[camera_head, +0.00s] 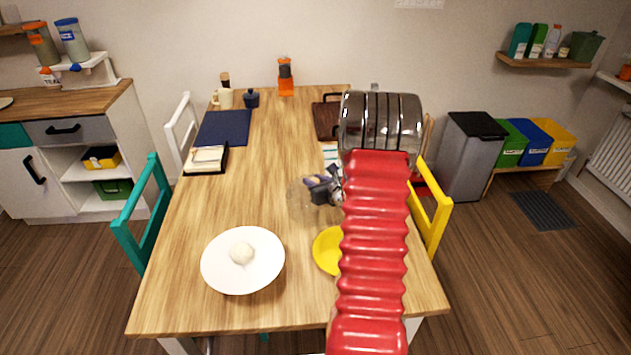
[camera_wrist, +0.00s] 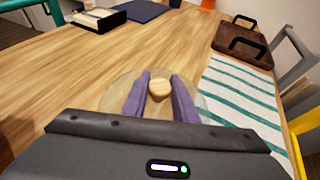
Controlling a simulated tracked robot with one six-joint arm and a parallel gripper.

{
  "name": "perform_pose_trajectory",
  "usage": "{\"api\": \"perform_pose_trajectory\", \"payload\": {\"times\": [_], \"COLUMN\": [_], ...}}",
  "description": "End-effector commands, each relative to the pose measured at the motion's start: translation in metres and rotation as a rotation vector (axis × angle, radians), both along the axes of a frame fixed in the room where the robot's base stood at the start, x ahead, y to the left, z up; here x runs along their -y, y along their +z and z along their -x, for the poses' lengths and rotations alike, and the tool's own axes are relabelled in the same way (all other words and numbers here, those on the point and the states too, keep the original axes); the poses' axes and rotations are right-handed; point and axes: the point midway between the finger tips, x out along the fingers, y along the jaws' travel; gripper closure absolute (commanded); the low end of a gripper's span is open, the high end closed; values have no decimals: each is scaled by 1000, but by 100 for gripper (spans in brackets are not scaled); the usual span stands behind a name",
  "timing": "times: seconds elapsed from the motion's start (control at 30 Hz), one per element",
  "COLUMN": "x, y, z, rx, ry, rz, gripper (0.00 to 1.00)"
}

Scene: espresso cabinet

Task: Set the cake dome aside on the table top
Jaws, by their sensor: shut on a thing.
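The clear cake dome (camera_head: 300,205) is near the middle of the table, left of my arm. Its round wooden knob (camera_wrist: 159,87) sits between the purple fingers of my gripper (camera_wrist: 160,90), with the faint glass dome below. In the head view my gripper (camera_head: 322,186) is at the dome's top, shut on the knob. I cannot tell whether the dome's rim touches the table top (camera_head: 250,195). A white plate (camera_head: 225,275) with a pale round item (camera_head: 242,253) stands uncovered at the front left of the table.
A yellow plate (camera_head: 325,255) is partly hidden by my arm. A striped cloth (camera_wrist: 232,95) and a dark wooden tray (camera_wrist: 243,42) lie right of the dome. A notebook box (camera_head: 207,159) and blue mat (camera_head: 222,127) are at the left. Bare wood is clear left of the dome.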

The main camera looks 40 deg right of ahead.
Motion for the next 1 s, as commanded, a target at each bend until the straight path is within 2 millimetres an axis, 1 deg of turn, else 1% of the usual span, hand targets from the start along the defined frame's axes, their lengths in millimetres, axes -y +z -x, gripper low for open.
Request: {"api": "perform_pose_trajectory", "payload": {"times": [0.03,0.07,0.3,0.53,0.67,0.87,1.0], "x": [0,0,0,0,0,-5,-10], "y": [-2,-3,-2,-2,2,9,18], "z": [0,1,0,0,0,18,36], "rx": [-1,-2,-2,-2,-2,-2,-1], "ry": [-1,-1,-1,0,0,-3,-4], "rz": [-2,-3,-3,-1,-1,-2,-1], "gripper": [100,72,56,56,56,56,56]}}
